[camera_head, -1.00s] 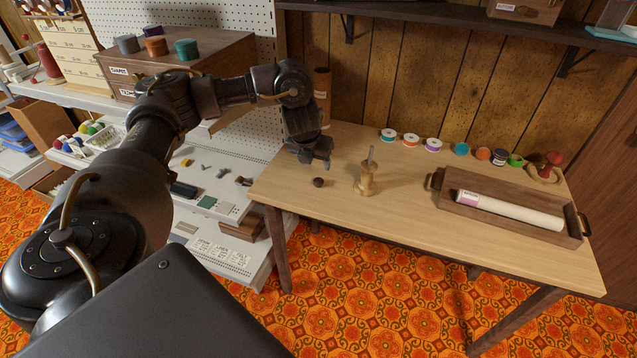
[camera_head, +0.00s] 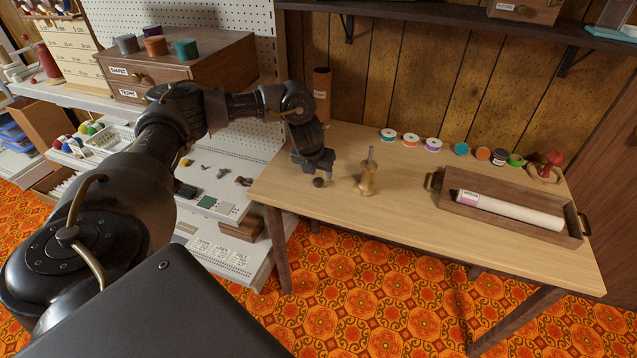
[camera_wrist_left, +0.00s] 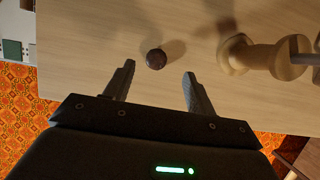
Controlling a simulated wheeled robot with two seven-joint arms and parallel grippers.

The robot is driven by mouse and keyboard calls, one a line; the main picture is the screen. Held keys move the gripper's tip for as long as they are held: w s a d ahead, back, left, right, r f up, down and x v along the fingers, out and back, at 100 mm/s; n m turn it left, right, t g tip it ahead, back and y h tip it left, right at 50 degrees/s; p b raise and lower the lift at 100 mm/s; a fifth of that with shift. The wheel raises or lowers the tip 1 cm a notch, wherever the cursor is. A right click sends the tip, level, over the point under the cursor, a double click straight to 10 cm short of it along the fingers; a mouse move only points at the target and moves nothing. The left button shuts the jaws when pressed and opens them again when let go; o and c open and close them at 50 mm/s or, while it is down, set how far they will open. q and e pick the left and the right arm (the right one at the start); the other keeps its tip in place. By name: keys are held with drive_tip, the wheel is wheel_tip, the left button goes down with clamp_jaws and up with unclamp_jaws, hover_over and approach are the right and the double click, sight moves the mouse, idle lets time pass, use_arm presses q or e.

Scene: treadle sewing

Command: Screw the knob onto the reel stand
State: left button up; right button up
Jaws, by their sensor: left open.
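The knob (camera_head: 319,182), small, round and dark brown, lies on the wooden table near its left front edge. The reel stand (camera_head: 367,181) is a pale wooden spool shape with a grey rod pointing up, standing upright to the right of the knob. My left gripper (camera_head: 317,170) is open and empty, above and close to the knob. In the left wrist view the knob (camera_wrist_left: 156,59) shows just beyond the gap between the open fingers (camera_wrist_left: 156,84), and the reel stand (camera_wrist_left: 268,57) is to the right. My right gripper is not in view.
A wooden tray (camera_head: 510,223) with a white roll (camera_head: 510,211) lies on the right of the table (camera_head: 420,240). Several coloured spools line the back edge. A brown cylinder (camera_head: 322,90) stands at the back left. The table front is clear.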

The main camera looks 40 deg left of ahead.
sight(318, 180)
use_arm(q)
drive_tip(key=shift+f, duration=0.1)
drive_tip(key=x, duration=0.5)
drive_tip(key=shift+s+a+f, duration=0.1)
drive_tip(key=shift+s+a, duration=0.05)
drive_tip(key=shift+a, duration=0.05)
drive_tip(key=shift+c, duration=0.5)
drive_tip(key=c, duration=1)
